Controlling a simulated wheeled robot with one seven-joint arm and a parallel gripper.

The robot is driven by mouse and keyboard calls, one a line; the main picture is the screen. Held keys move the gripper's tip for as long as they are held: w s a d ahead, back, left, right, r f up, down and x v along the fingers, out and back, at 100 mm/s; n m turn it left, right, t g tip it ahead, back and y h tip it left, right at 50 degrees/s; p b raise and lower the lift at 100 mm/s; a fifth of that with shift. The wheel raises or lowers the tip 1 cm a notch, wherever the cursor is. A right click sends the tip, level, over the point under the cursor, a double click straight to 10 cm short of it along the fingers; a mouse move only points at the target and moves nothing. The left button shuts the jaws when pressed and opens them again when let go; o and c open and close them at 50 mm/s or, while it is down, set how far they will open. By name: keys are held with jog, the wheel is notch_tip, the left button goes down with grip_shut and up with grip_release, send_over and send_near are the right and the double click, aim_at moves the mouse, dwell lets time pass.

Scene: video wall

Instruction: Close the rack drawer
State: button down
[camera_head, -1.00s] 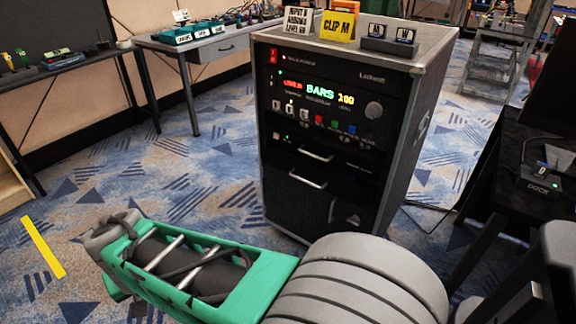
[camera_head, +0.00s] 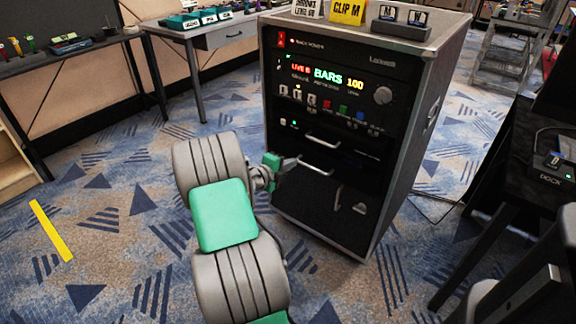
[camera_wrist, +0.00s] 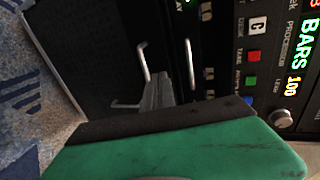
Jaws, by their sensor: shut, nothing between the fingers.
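The rack (camera_head: 350,120) is a black cabinet with grey metal edges and a lit control panel. Two pale bar handles show below the panel, an upper handle (camera_head: 323,140) and a lower handle (camera_head: 316,171). The drawer front is dark, and I cannot tell how far it stands out. My gripper (camera_head: 297,162) is shut and empty, at the left of the lower handle. In the wrist view its grey fingertips (camera_wrist: 163,80) point at the rack front, close to a handle (camera_wrist: 142,62); contact is unclear. Another handle (camera_wrist: 190,64) lies to the right.
A yellow CLIP M card (camera_head: 347,11) and small labelled blocks stand on the rack top. A desk (camera_head: 222,38) is behind to the left, a dark table (camera_head: 505,175) to the right. Carpet with a yellow floor strip (camera_head: 50,231) lies clear at left.

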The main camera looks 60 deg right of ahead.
aim_at(311, 152)
jog(key=x, duration=0.5)
jog(key=b+x, duration=0.1)
jog(key=x, duration=0.2)
jog(key=shift+s+d+r, duration=0.1)
jog(key=shift+d+r, duration=0.2)
jog(key=shift+d, duration=0.5)
